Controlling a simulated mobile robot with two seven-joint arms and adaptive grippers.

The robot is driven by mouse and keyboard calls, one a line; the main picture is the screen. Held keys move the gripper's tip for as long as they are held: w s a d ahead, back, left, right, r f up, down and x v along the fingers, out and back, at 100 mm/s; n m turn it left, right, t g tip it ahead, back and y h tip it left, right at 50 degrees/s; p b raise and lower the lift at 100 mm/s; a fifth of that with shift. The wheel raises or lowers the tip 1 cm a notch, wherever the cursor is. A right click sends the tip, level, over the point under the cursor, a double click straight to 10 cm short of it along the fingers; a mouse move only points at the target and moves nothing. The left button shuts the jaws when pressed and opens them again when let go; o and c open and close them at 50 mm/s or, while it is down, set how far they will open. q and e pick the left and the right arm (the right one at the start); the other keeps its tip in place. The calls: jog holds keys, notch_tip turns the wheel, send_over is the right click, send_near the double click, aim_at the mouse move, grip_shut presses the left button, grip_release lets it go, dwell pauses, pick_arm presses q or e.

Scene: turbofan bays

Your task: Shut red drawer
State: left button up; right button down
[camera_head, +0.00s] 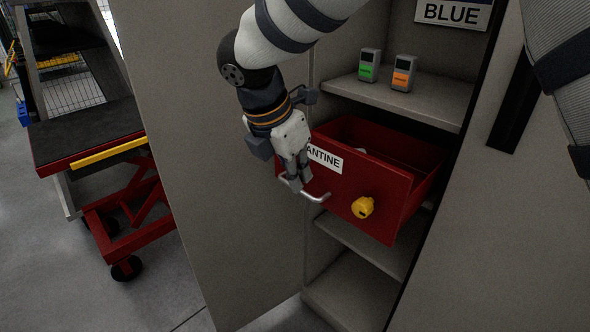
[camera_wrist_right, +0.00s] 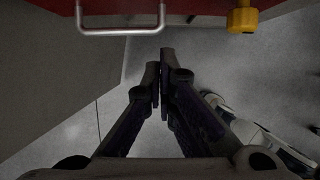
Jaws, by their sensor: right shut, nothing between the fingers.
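The red drawer (camera_head: 378,190) is pulled out of the grey cabinet, and its inside shows from above. Its front bears a white label (camera_head: 325,157), partly hidden by my gripper, a silver bar handle (camera_head: 318,197) and a yellow lock knob (camera_head: 362,207). My right gripper (camera_head: 298,181) is in front of the drawer's left part, by the handle, shut and empty. My left gripper is not in view.
The cabinet door (camera_head: 210,180) stands open on the left. The shelf (camera_head: 430,100) above the drawer holds a green-marked device (camera_head: 369,66) and an orange-marked device (camera_head: 404,74). Below is an empty shelf (camera_head: 370,240). A red lift cart (camera_head: 95,150) stands at the far left.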

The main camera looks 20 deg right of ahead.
aim_at(323, 196)
jog(key=d+f, duration=0.1)
jog(key=w+d+f, duration=0.1)
jog(key=d+f, duration=0.1)
jog(key=w+d+f, duration=0.1)
jog(key=d+f, duration=0.1)
jog(key=shift+w+d+f, duration=0.1)
jog(key=shift+d+f, duration=0.15)
jog(key=shift+w+d+f, duration=0.1)
